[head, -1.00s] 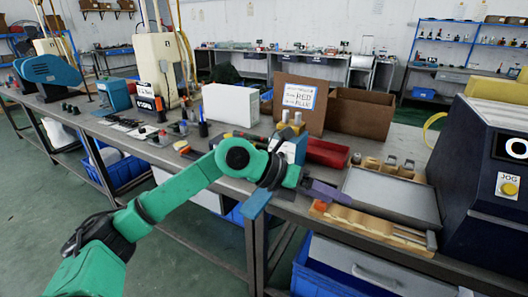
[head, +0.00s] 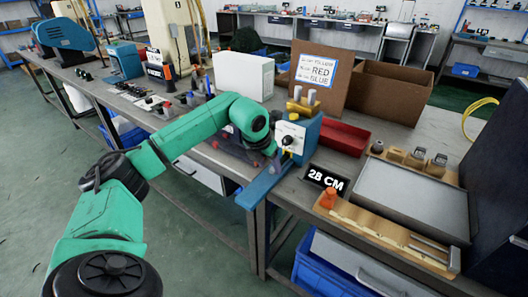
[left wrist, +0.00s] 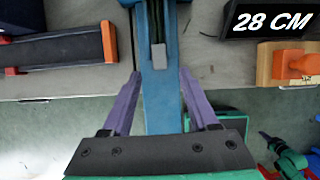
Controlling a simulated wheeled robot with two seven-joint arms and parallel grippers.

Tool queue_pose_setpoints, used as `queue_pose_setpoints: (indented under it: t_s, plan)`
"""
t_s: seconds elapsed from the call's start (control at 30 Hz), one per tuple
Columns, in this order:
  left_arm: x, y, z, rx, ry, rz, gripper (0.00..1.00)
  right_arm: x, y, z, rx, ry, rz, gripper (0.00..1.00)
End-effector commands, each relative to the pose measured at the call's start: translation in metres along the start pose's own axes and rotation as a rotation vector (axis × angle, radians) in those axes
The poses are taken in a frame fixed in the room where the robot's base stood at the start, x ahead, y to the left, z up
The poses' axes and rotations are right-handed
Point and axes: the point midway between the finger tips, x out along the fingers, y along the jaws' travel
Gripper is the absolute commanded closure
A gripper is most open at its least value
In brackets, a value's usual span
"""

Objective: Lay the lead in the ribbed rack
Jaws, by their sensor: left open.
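My left gripper (head: 277,160) is beside the blue and white bench machine (head: 298,135). In the left wrist view its purple fingers (left wrist: 159,74) are apart, one on each side of a blue bar (left wrist: 160,105); I cannot tell whether they touch it. A small grey piece (left wrist: 158,57) sits on the bar. No lead can be made out. A wooden board with grooves (head: 385,232) lies at the bench's front right; whether it is the ribbed rack is unclear. A dark holder with an orange end (left wrist: 60,50) lies left of the bar. My right gripper is not in view.
An orange block (head: 328,197) and a "28 CM" sign (head: 325,179) stand right of my gripper. A grey tray (head: 412,196) lies behind the board. A red bin (head: 342,137) and cardboard boxes (head: 378,92) stand behind. A blue crate (head: 345,275) is under the bench.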

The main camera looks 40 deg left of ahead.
Motion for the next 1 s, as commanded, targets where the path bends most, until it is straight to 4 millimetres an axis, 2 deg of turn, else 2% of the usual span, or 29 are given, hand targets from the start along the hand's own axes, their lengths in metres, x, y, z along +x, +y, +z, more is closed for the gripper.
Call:
queue_pose_setpoints:
  t_s: [0.13,0.4,0.43,0.57,0.6,0.77,1.0]
  plan:
    - [0.019,0.000,0.000,0.000,0.001,-0.002,0.40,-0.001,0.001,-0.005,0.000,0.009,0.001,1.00]
    - [0.023,0.000,0.000,0.001,-0.001,-0.001,0.40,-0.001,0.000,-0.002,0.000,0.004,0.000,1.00]
    - [0.023,0.000,0.000,0.001,-0.001,-0.001,0.44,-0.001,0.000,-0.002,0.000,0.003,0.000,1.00]
    - [0.023,0.000,0.000,0.001,-0.001,-0.001,0.94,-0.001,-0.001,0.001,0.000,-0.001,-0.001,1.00]
    - [0.023,0.000,0.000,0.001,-0.001,-0.001,1.00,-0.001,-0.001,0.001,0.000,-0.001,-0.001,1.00]
    - [0.023,0.000,-0.001,0.001,-0.001,-0.001,1.00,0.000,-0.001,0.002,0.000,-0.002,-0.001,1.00]
    - [0.018,0.001,-0.014,0.000,-0.001,0.001,1.00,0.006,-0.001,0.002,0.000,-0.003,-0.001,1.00]
